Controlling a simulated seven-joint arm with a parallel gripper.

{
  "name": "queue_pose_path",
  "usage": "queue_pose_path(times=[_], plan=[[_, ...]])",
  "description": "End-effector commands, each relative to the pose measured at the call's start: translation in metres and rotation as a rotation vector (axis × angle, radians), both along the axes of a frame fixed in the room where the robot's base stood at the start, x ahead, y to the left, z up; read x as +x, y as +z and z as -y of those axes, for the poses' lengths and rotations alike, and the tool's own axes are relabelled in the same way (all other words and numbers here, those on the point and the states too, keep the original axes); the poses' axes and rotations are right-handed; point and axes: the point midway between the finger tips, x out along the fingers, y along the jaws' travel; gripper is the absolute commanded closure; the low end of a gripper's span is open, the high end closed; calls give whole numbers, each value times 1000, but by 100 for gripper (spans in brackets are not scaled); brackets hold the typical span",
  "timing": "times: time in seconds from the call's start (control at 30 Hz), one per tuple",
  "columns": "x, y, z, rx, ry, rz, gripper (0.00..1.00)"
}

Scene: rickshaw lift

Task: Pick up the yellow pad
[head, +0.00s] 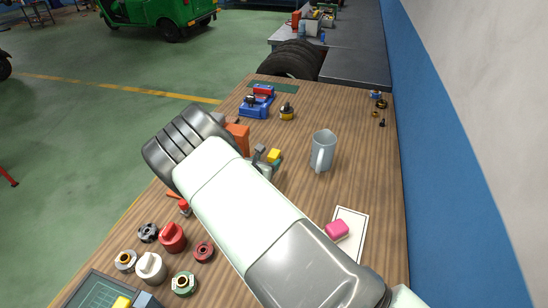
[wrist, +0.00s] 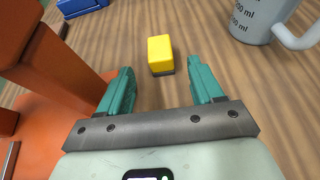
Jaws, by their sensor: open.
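The yellow pad (wrist: 160,52) is a small yellow block with a dark grey underside, on the wooden table. In the wrist view it sits just beyond and between the two teal fingertips of my gripper (wrist: 161,84). My gripper is open with nothing between its fingers, and the pad looks apart from both. In the head view the yellow pad (head: 274,154) shows just past my arm, with part of my gripper (head: 268,164) beside it; my arm hides the rest.
An orange stand (wrist: 55,80) rises close on the left of my gripper. A grey measuring jug (head: 322,150) stands to the right. A blue device (head: 257,103) is farther back. A pink block (head: 337,229) lies on a white card. Several round parts crowd the front left.

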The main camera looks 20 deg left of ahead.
Motion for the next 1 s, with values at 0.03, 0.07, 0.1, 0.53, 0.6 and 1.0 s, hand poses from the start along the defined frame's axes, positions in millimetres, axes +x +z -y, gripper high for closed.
queue_pose_path(times=[0.03,0.07,0.1,0.53,0.6,1.0], plan=[[7,-2,1,2,-2,2,34],[9,-3,1,2,-2,2,34],[12,-4,1,1,-2,1,34],[58,-23,5,3,-3,1,34],[65,-25,6,3,-2,1,34],[69,-27,6,1,-2,0,45]])
